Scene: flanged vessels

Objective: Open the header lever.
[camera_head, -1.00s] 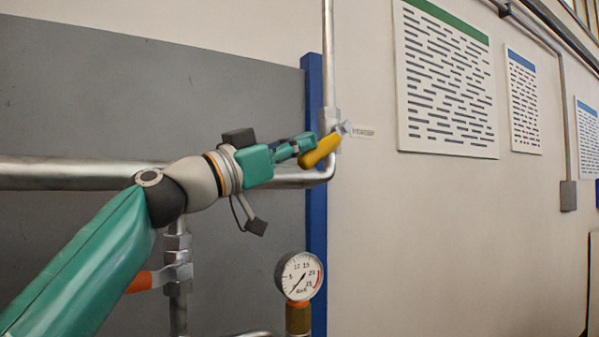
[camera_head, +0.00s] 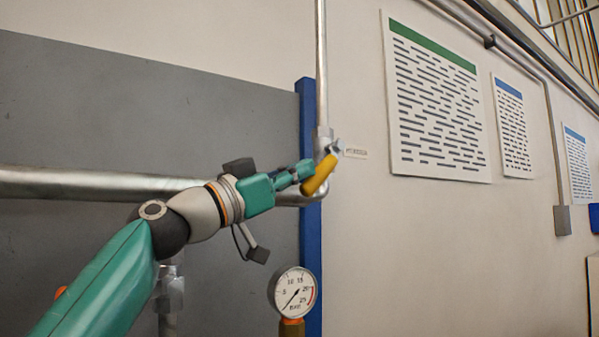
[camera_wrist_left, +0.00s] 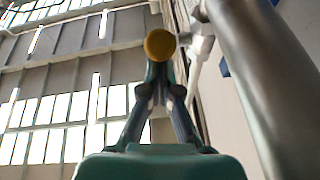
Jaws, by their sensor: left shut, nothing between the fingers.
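The header lever (camera_head: 319,174) is a yellow handle on a grey valve fitting on the vertical pipe, beside a small label (camera_head: 355,153). It slants down and left from its pivot. My left gripper (camera_head: 306,169) is shut, its fingertips against or very near the lever's left side; exact contact is hard to tell. In the left wrist view the lever's round yellow end (camera_wrist_left: 160,44) shows just beyond the closed fingertips (camera_wrist_left: 159,72). Nothing shows between the fingers. My right gripper is not in view.
A thick horizontal pipe (camera_head: 90,184) runs behind my left arm and joins the vertical pipe (camera_head: 321,70). Posters (camera_head: 435,105) hang on the wall at right.

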